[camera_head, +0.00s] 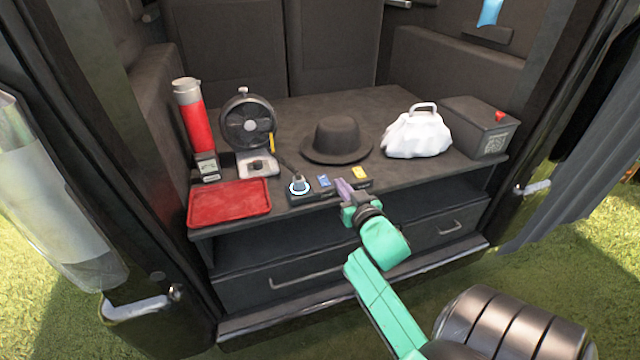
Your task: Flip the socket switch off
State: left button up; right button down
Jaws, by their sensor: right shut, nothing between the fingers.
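A dark socket strip (328,189) lies along the front edge of the dark shelf (290,160) in the vehicle. A plug with a white ring (299,187) sits at its left end. A blue switch (323,180) and a yellow switch (360,172) show on the strip. My left gripper is not in view.
A red tray (229,203) and a dark fan (248,124) are left of the strip. A red canister (194,118) stands behind the tray. A black hat (337,141), a white bag (417,133) and a dark box (475,127) stand behind and right. Drawers (330,270) are below.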

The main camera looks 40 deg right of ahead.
send_over(326, 184)
jog(key=shift+d+f+b, duration=0.1)
jog(key=shift+f+b, duration=0.3)
jog(key=shift+f, duration=0.3)
notch_tip(326, 184, down, 4)
jog(key=shift+r+b, duration=0.2)
jog(key=shift+b, duration=0.25)
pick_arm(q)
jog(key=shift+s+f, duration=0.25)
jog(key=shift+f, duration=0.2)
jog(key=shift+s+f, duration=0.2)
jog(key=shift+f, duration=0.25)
pick_arm(e)
jog(key=shift+f, duration=0.1)
